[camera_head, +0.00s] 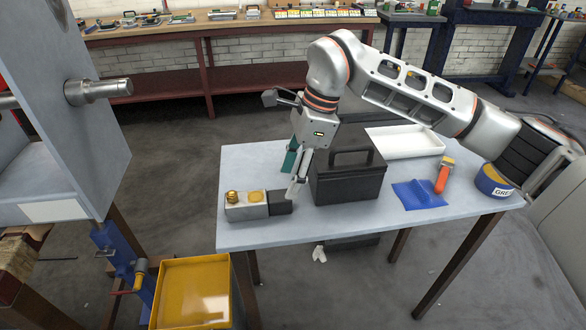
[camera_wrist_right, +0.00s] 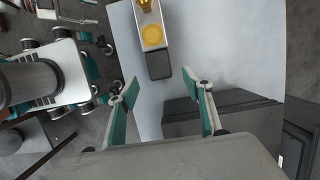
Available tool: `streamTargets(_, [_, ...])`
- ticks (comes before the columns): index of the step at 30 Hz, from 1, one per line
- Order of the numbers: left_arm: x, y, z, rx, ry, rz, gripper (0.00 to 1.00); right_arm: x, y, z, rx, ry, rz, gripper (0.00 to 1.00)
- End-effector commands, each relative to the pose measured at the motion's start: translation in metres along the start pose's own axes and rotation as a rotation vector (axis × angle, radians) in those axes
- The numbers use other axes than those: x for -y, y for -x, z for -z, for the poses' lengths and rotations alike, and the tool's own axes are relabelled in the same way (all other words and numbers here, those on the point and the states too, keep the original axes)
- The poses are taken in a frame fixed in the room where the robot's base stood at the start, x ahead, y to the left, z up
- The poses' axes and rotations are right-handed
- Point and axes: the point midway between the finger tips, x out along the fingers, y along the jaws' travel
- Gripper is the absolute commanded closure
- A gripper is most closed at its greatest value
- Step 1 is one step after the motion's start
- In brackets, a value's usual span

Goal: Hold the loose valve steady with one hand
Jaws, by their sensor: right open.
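The valve appears to be the small light grey block (camera_head: 245,207) with a brass knob, a yellow disc and a dark end piece, lying at the table's front left. It also shows at the top of the right wrist view (camera_wrist_right: 148,20), its dark end toward my gripper. My right gripper (camera_head: 296,172) is open and empty, above the table beside the dark end and left of the black toolbox. In the wrist view, its two teal-padded fingers (camera_wrist_right: 160,82) are spread, apart from the valve. My left gripper is not in view.
The black toolbox (camera_head: 347,182) stands close right of my gripper. A white tray (camera_head: 405,141), blue cloth (camera_head: 418,195), orange-handled brush (camera_head: 443,178) and blue grease tin (camera_head: 493,183) are farther right. A yellow bin (camera_head: 195,292) stands below the table's front left.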

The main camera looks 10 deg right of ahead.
Motion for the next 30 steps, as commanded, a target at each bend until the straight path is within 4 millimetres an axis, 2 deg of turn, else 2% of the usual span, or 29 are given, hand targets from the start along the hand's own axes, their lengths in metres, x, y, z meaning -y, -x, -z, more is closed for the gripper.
streamTargets(9, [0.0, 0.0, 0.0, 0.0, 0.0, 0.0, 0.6, -0.001, -0.036, -0.001, 0.002, 0.0, -0.003, 0.5])
streamTargets(18, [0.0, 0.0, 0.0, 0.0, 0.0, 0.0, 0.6, -0.001, -0.063, -0.001, 0.002, 0.0, -0.002, 0.5])
streamTargets(30, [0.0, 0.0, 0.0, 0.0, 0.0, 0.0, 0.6, -0.001, -0.073, -0.001, 0.002, 0.0, -0.001, 0.5])
